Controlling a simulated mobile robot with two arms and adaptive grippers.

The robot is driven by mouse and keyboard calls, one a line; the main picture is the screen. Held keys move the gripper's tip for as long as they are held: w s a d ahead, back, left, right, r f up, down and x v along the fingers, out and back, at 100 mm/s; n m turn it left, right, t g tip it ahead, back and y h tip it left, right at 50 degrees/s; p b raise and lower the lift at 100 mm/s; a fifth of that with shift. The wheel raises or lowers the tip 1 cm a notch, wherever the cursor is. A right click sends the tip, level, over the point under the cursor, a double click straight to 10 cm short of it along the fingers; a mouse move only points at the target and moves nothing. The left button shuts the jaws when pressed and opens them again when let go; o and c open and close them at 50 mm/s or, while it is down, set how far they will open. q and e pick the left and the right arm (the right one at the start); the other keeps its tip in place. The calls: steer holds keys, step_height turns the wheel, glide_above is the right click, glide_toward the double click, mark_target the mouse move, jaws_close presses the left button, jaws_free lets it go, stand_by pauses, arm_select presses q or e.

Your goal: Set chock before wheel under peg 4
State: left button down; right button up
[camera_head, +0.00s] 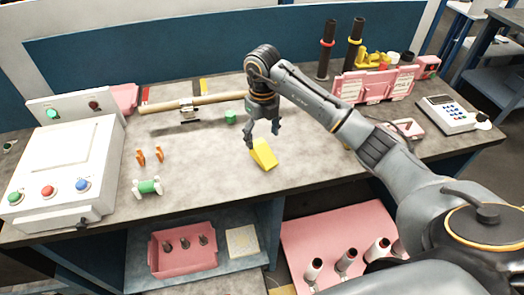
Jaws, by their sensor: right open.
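A yellow wedge-shaped block (263,154), which looks like the chock, lies on the grey worktop near its front middle. My right gripper (262,138) is above it and slightly behind, fingers apart, pointing down. Its fingertips are close to the wedge's upper end; I cannot tell whether they touch it. No wheel or peg marked 4 can be made out. A white-ended green spool (147,187) lies at the front left, and a small green cylinder (230,117) stands left of the gripper. My left gripper is not in view.
A white control box (66,165) fills the left. A wooden rod (195,102) lies behind. Two dark posts (326,50) (353,48) and a pink case (375,84) stand at the back right. A pink tray (183,264) sits on the lower shelf.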

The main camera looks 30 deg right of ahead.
mark_target(264, 151)
steer(key=shift+s+f+p, duration=0.1)
steer(key=shift+f+p, duration=0.35)
steer(key=shift+f, duration=0.15)
steer(key=f, duration=0.1)
steer(key=f+p, duration=0.1)
steer(key=f, duration=0.1)
steer(key=shift+d+f+p, duration=0.2)
steer(key=shift+f+p, duration=0.1)
steer(key=shift+f, duration=0.4)
steer(key=shift+c, duration=0.4)
steer(key=shift+r, duration=0.1)
steer(key=c, duration=1.4)
